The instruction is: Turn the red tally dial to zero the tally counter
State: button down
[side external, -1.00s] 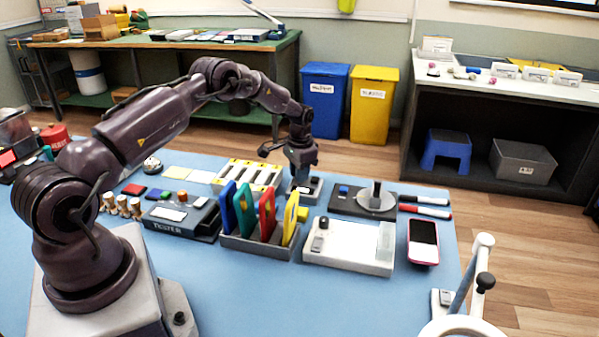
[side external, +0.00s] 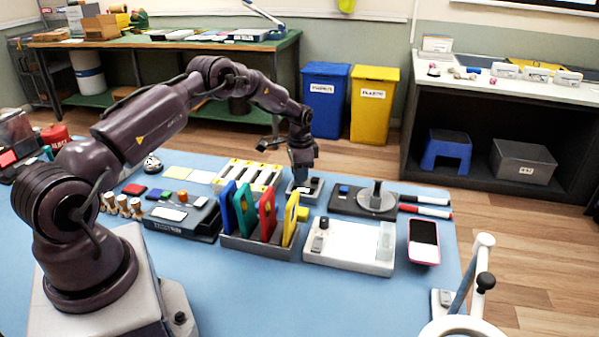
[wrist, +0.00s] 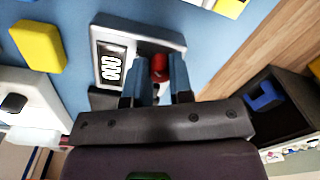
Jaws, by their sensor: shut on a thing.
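The red tally dial (wrist: 159,66) sits beside the display, between the two blue fingers of my gripper (wrist: 158,80). My gripper is shut on the dial, with a finger on each side. In the side view, my gripper (side external: 301,178) points down onto the counter (side external: 316,188), and the dial is hidden.
A rack of coloured cards (side external: 257,246) stands just in front of the counter. A black-based device with a round grey plate (side external: 376,200) is to its right. A white fixture (side external: 345,258) and a pink phone (side external: 424,240) are nearer the front. Bare blue mat lies at the front.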

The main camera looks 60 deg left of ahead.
jog(key=shift+r, duration=0.1)
jog(key=c, duration=1.3)
grip_release()
notch_tip(320, 180, up, 13)
jog(key=shift+d, duration=0.3)
jog(key=s+d+r+n+t, duration=0.1)
jog(key=s+d+r, duration=0.5)
jog(key=s+d, duration=0.2)
jog(key=s+d+r+n+t, duration=0.1)
jog(key=s+d+r+t, duration=0.1)
jog(key=s+d+r, duration=0.4)
jog(key=s+d+r+n+t, duration=0.1)
jog(key=s+d+r+t, duration=0.1)
jog(key=s+d+r, duration=0.4)
jog(key=s+d, duration=0.5)
jog(key=s, duration=0.4)
jog(key=shift+s+d+r+h, duration=0.2)
jog(key=shift+d+r+h, duration=0.1)
jog(key=shift+r, duration=0.1)
